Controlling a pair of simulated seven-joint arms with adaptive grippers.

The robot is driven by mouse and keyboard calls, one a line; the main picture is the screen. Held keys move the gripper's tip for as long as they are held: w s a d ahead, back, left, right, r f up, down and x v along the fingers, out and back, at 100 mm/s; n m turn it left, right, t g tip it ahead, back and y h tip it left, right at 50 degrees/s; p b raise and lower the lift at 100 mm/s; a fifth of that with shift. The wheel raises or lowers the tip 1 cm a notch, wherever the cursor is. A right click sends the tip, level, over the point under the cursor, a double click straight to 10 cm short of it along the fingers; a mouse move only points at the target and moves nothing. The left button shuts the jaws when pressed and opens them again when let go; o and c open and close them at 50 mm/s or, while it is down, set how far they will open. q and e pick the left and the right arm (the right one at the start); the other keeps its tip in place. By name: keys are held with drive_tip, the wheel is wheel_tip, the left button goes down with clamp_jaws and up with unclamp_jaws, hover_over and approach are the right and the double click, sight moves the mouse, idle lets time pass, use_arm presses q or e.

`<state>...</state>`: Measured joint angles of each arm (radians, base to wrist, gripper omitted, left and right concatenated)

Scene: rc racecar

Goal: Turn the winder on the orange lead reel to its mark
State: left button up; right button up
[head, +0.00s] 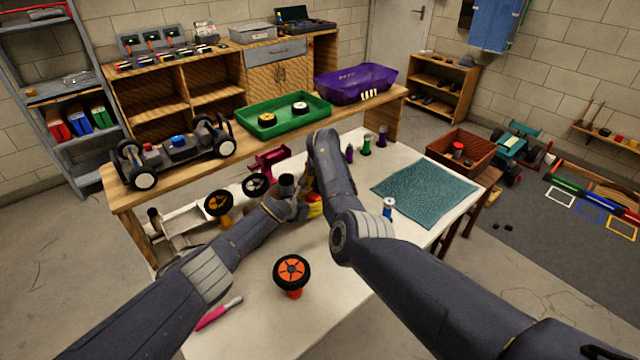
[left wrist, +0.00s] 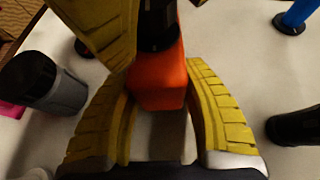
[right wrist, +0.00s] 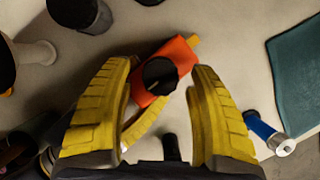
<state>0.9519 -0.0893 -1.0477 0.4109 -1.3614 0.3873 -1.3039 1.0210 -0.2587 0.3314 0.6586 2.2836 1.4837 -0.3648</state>
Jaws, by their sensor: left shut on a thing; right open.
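The orange lead reel (left wrist: 158,82) is a small orange block between the yellow fingers of my left gripper (left wrist: 155,72), which is shut on it. Its black winder (right wrist: 160,76) is a round knob on the reel's face, and it also shows in the left wrist view (left wrist: 158,25). My right gripper (right wrist: 163,80) is open, its fingers on either side of the winder with gaps visible. In the head view the reel (head: 315,210) is a small orange patch between the arms, mostly hidden. I cannot make out the mark.
An orange wheel on a stand (head: 291,271) and a pink-handled tool (head: 218,313) are at the table's front. A blue-and-silver cylinder (head: 388,207) stands beside the teal mat (head: 425,188). Dark cylinders and wheels crowd the left. A green tray (head: 262,122) sits on the shelf behind.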

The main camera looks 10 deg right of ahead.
drive_tip(key=shift+r, duration=0.15)
drive_tip(key=v, duration=1.1)
drive_tip(key=shift+s+r, duration=0.2)
drive_tip(key=shift+r, duration=0.1)
